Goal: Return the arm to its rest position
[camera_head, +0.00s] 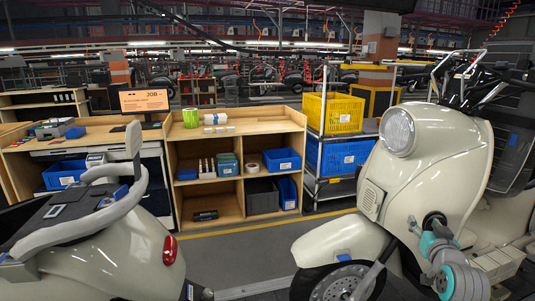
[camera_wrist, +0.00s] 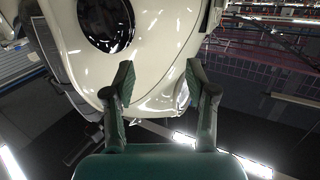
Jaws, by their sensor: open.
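My gripper (camera_wrist: 158,78) shows in the wrist view with its two dark fingers spread apart. Nothing is between the fingertips. A glossy cream scooter body (camera_wrist: 165,35) with a dark round part fills the upper middle behind the fingers; I cannot tell how large the gap is. In the head view, teal and grey joints of my arm (camera_head: 440,262) show at the lower right, in front of the cream scooter (camera_head: 440,160). I cannot make out the gripper's fingers in the head view.
Another cream scooter (camera_head: 110,250) stands at the lower left. Behind are a wooden shelf unit (camera_head: 290,118), a yellow crate (camera_head: 334,113) on a metal rack, and a desk with an orange-screened monitor (camera_head: 144,100). Dark floor (camera_head: 235,262) lies clear between the scooters.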

